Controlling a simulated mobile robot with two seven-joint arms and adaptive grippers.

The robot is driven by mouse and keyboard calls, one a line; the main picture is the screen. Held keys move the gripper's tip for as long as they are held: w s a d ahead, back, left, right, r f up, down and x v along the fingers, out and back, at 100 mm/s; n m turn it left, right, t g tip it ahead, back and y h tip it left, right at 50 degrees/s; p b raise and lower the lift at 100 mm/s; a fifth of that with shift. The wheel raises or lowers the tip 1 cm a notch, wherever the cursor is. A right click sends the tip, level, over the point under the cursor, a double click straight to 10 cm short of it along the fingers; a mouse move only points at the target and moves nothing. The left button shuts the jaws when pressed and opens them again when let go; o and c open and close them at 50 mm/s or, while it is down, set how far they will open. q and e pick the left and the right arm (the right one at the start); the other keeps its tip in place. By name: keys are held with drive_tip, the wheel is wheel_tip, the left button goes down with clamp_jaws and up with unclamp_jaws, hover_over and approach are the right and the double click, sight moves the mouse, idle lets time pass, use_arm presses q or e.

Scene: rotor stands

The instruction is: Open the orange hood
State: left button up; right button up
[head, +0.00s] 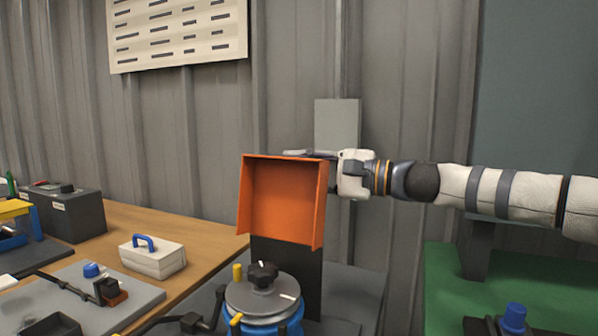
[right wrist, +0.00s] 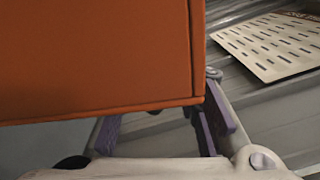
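The orange hood (head: 283,203) stands raised on a dark upright plate (head: 287,262), its hollow inside facing me in the head view. Below it is a round grey-topped unit (head: 262,297) with a black knob and a blue body. My right gripper (head: 308,154) is at the hood's top edge, reaching in from the right. In the right wrist view the hood (right wrist: 95,55) fills the upper left and hides the fingertips. The parts of the right gripper's fingers (right wrist: 160,128) that show are well apart. Whether they touch the hood is unclear. My left gripper is not in view.
A wooden bench (head: 195,238) on the left holds a white case with a blue handle (head: 152,256) and a dark box (head: 70,212). A green surface (head: 447,290) with a blue-capped part (head: 514,317) lies at the right. A corrugated wall (head: 180,130) stands close behind.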

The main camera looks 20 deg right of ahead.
drive_tip(key=v, duration=1.2)
